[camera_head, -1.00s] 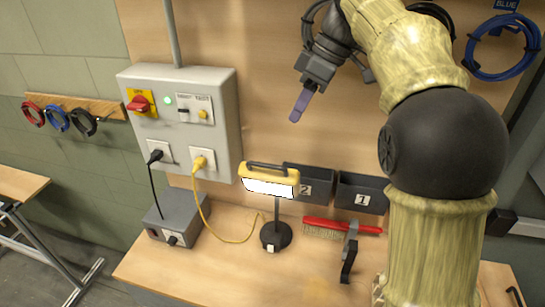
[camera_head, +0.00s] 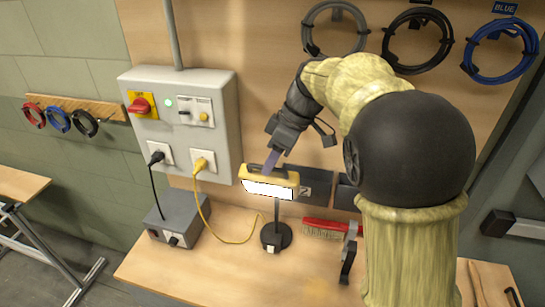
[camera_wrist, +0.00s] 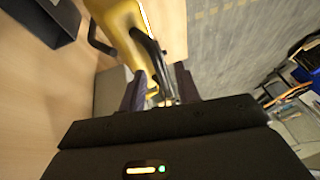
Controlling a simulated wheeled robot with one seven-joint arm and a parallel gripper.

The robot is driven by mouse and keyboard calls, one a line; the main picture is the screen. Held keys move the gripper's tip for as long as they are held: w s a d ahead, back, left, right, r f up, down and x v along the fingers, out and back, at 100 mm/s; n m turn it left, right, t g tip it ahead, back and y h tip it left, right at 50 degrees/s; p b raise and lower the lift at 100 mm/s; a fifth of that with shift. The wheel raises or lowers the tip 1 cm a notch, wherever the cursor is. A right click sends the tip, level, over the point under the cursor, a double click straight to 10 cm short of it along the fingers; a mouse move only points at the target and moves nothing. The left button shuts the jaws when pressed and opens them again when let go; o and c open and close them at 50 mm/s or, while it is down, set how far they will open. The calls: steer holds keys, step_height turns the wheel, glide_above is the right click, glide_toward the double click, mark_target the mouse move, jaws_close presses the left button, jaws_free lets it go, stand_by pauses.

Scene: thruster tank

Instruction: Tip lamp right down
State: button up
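The lamp (camera_head: 268,189) has a yellow head with a lit white front panel and a black top handle. It stands upright on a thin post with a round black base (camera_head: 276,237) on the workbench. My gripper (camera_head: 270,163) points down at the top of the lamp head, at its handle. In the wrist view the yellow lamp head (camera_wrist: 117,18) is close ahead. The black handle (camera_wrist: 152,52) reaches into the gap between the two spread dark fingers of my gripper (camera_wrist: 160,82). I cannot tell if either finger touches it.
A grey control box (camera_head: 212,105) with a red switch is left of the lamp; a yellow cable (camera_head: 232,240) runs from it. A grey box (camera_head: 176,226) stands below. Dark bins (camera_head: 318,188) are behind the lamp; a red brush (camera_head: 322,229) lies right.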

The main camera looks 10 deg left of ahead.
jaws_close()
steer(key=shift+f+b, duration=0.1)
steer(key=shift+b, duration=0.35)
